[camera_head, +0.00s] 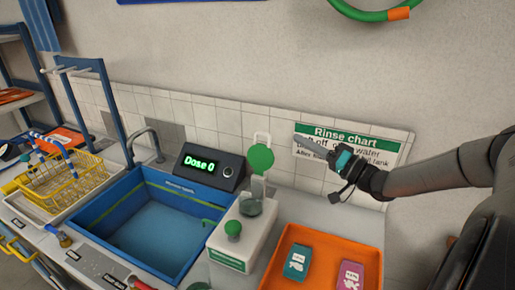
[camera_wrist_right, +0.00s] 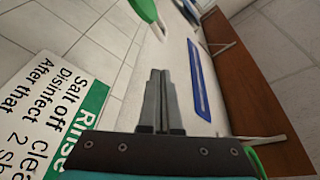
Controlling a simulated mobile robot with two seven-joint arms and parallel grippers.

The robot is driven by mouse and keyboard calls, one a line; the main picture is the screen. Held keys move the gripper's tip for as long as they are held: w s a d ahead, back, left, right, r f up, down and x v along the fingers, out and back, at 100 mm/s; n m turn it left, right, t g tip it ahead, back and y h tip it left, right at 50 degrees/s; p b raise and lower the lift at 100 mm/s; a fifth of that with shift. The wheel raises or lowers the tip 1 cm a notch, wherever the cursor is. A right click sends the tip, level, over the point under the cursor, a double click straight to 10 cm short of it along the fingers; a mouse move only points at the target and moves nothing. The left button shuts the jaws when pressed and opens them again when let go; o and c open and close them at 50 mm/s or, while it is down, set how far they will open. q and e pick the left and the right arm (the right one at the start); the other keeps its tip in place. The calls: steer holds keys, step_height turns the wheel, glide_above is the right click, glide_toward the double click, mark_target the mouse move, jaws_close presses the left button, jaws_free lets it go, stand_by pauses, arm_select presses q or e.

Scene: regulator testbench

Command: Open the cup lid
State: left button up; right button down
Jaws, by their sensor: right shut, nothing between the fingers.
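A white box-like unit (camera_head: 243,235) stands right of the sink, with a green knob (camera_head: 233,229) on its front. A small clear cup (camera_head: 251,206) sits at its top. My left gripper is not in view.
An orange tray (camera_head: 276,274) holds a teal packet (camera_head: 297,262) and a pink packet (camera_head: 350,276). A blue sink (camera_head: 150,235) with a tap and a "Dose 0" display (camera_head: 208,166) lies left. A yellow basket (camera_head: 62,180) stands farther left. The rinse chart (camera_head: 375,142) hangs behind my gripper.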

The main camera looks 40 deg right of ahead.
steer(key=d, duration=0.2)
steer(key=b, duration=0.3)
glide_above(261, 151)
steer(key=s+d, duration=0.1)
steer(key=d, duration=0.3)
steer(key=shift+a+r+m+t, duration=0.2)
steer(key=shift+a+m+t, duration=0.1)
steer(key=shift+t, duration=0.1)
